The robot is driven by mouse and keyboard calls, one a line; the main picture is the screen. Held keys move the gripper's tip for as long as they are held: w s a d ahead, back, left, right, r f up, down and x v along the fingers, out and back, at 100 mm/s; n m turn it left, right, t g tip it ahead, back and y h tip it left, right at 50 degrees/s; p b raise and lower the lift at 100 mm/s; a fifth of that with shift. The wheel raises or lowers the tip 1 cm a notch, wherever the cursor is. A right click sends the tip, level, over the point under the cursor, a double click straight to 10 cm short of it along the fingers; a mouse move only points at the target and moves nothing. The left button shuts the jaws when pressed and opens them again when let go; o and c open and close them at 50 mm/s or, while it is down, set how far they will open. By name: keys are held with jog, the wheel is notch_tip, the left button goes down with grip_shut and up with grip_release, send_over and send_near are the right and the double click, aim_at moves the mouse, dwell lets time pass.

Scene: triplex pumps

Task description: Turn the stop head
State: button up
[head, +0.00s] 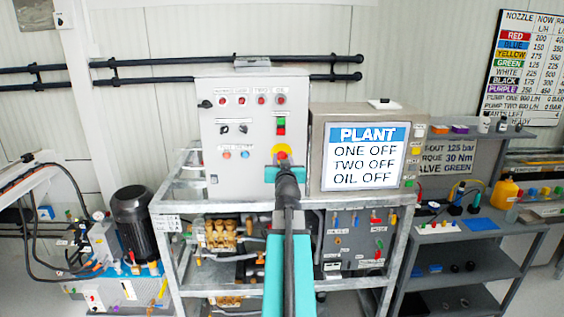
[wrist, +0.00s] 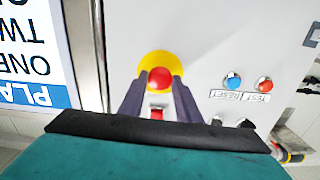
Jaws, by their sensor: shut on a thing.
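The stop head is a red round button on a yellow disc on the front of the grey control panel (head: 240,125). In the wrist view the red stop head (wrist: 160,77) stands between the two dark fingers of my gripper (wrist: 160,84), with the yellow disc (wrist: 158,60) behind it. My gripper is shut on the stop head. In the head view my gripper (head: 284,163) and arm cover most of the head, and part of the yellow disc (head: 282,150) shows above.
A screen (head: 365,155) right of the panel reads PLANT, ONE OFF, TWO OFF, OIL OFF. Green and red buttons (head: 281,126) sit just above the stop head. Blue and red buttons (wrist: 248,82) lie beside my gripper in the wrist view. Pumps (head: 221,236) stand on the frame below.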

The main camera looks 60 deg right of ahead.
jog(key=shift+m, duration=1.6)
jog(key=shift+d, duration=0.1)
jog(key=o, duration=1.1)
jog(key=shift+s, duration=0.1)
